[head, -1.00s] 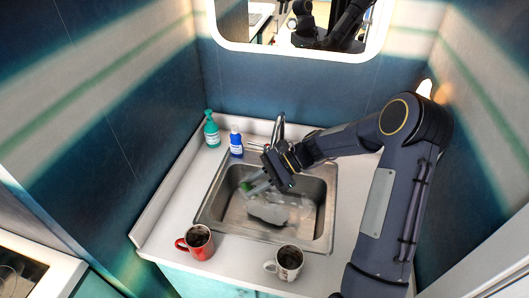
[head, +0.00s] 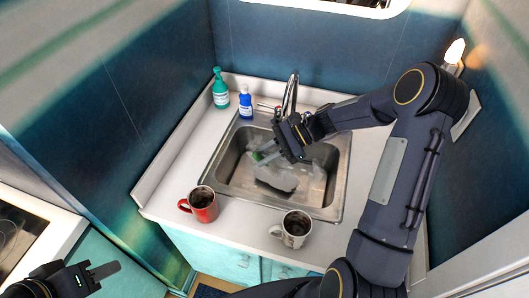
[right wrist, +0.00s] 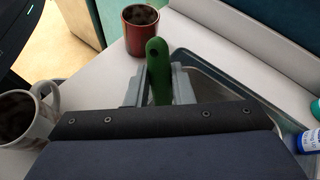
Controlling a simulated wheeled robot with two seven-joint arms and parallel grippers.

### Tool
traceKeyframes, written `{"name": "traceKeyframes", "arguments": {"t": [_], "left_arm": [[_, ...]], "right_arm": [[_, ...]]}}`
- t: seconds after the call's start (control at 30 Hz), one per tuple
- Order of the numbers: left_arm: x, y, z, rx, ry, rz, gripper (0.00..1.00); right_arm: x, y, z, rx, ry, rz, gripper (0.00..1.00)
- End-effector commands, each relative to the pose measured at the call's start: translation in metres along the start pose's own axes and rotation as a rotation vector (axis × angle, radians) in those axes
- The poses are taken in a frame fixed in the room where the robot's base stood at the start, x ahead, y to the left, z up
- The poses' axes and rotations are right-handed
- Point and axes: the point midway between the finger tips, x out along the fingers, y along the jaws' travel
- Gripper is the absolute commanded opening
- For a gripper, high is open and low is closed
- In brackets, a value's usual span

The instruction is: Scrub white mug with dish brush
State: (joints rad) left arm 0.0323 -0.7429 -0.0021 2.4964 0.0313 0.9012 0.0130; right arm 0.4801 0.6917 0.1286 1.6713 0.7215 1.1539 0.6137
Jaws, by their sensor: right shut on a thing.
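The white mug (head: 295,229), with grey markings and a dark inside, stands upright on the counter in front of the sink. It also shows at the left of the right wrist view (right wrist: 30,113). My right gripper (head: 266,155) is over the sink, behind and apart from the mug. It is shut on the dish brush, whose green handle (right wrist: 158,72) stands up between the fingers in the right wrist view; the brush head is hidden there. My left gripper (head: 98,273) is at the lower left of the head view, away from the counter and apparently empty; its opening is unclear.
A red mug (head: 203,205) stands left of the white mug. The metal sink (head: 222,185) has a pale patch in its basin. A green bottle (head: 220,93), a blue bottle (head: 245,105) and the faucet (head: 291,92) stand behind it.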

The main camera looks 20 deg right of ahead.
Motion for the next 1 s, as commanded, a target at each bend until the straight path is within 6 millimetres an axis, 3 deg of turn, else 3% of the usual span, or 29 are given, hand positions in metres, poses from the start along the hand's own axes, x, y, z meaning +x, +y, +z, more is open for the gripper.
{"name": "traceKeyframes", "arguments": {"t": [1.0], "left_arm": [[0.06, -0.028, 0.03, 0.0, 0.0, 0.0, 0.36]], "right_arm": [[0.045, 0.019, -0.091, 0.001, 0.0, -0.001, 0.0]]}}
